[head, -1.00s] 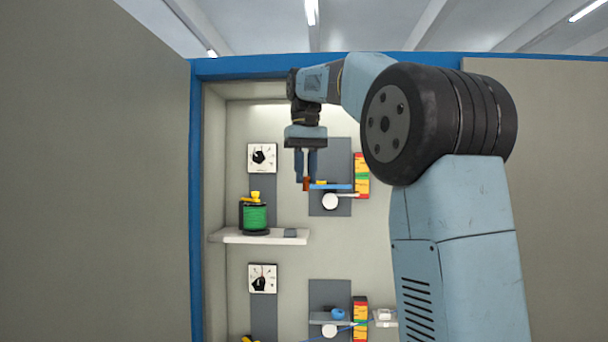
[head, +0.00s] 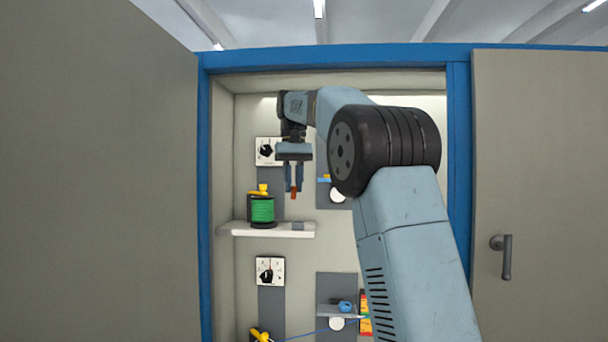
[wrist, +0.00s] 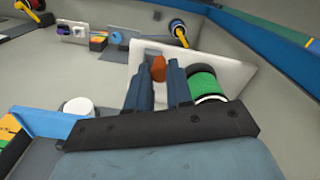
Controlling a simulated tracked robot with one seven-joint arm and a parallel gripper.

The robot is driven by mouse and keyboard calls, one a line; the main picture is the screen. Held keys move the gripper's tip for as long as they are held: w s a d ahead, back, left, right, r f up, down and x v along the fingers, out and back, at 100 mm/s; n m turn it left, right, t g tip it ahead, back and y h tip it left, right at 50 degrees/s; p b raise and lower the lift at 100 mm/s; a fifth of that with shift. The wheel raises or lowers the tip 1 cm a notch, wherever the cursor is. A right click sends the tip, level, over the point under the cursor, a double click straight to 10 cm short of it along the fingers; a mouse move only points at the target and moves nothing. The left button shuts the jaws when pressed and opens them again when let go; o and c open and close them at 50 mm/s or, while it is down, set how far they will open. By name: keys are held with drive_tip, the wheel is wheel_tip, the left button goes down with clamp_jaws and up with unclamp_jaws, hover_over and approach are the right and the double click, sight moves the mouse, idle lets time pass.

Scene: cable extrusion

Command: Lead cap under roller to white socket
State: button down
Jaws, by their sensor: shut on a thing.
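My gripper (head: 293,186) points down and is shut on a small orange-brown cap (head: 294,194). The cap also shows between the fingertips in the wrist view (wrist: 158,69). I can make out no cable on it. In the head view the gripper hangs above and to the right of a green spool (head: 262,209) with a yellow top, which stands on a white shelf (head: 240,230). The upper white roller (head: 337,195) is to the right of the gripper, partly covered by my arm. I cannot make out the white socket in the head view; my arm covers that side.
Below, a blue cable runs from a yellow-topped spool (head: 260,335) towards a lower white roller (head: 336,323). Dials (head: 270,271) are on the back wall. The blue cabinet frame (head: 205,150) and open left door (head: 100,180) bound the space. A grey block (head: 298,226) lies on the shelf.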

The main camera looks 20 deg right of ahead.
drive_tip(key=shift+w+a+f, duration=0.45)
drive_tip(key=shift+w+f, duration=0.6)
drive_tip(key=shift+w, duration=0.05)
drive_tip(key=shift+w+a+f, duration=0.5)
drive_tip(key=shift+w+f, duration=0.5)
drive_tip(key=shift+w, duration=0.15)
drive_tip(key=shift+w+a+f, duration=0.45)
drive_tip(key=shift+w+f, duration=0.6)
drive_tip(key=shift+w, duration=0.05)
drive_tip(key=shift+a+f, duration=0.1)
drive_tip(key=shift+s, duration=0.1)
